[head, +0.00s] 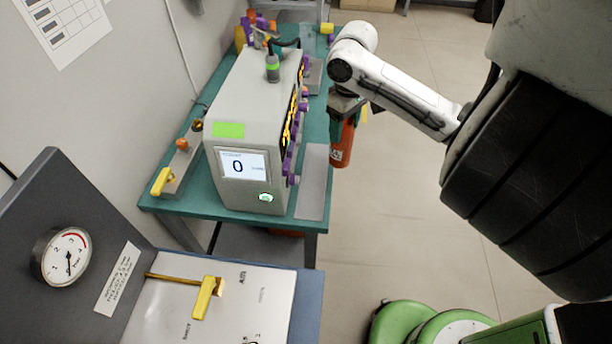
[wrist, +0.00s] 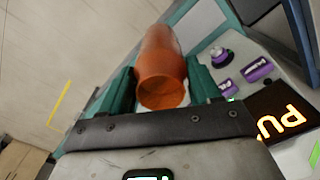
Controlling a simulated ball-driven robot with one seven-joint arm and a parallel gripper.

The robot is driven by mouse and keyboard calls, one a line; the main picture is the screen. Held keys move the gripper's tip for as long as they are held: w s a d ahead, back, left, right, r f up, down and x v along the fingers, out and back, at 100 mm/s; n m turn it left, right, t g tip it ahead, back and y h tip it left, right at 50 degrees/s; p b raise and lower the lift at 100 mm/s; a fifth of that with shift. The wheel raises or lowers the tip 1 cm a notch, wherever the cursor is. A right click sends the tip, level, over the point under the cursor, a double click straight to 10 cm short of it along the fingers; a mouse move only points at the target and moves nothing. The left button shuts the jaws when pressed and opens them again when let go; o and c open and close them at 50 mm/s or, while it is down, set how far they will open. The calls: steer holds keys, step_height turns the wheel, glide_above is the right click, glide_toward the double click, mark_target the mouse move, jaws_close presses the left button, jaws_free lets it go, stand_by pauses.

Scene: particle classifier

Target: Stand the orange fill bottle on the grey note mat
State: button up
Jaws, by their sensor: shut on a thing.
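The orange fill bottle (head: 342,145) is held in my gripper (head: 345,103), just off the right edge of the teal table in the head view. In the wrist view the bottle (wrist: 160,65) lies between the two green fingers of my gripper (wrist: 162,87), with its round orange end towards the camera. The grey note mat (head: 313,182) is a flat strip on the table, right of the classifier. It looks bare, and the bottle is apart from it in the head view. The bottle's height above the table is hard to tell.
A panel with a gauge (head: 66,257) is at front left. Open floor lies right.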

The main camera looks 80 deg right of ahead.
steer(key=w+a+f, duration=0.6)
steer(key=a+f, duration=0.3)
steer(key=f, duration=0.2)
steer(key=shift+w+f+p, duration=0.25)
steer(key=shift+f+p, duration=0.1)
steer(key=shift+p, duration=0.05)
steer(key=shift+f, duration=0.15)
steer(key=o, duration=1.6)
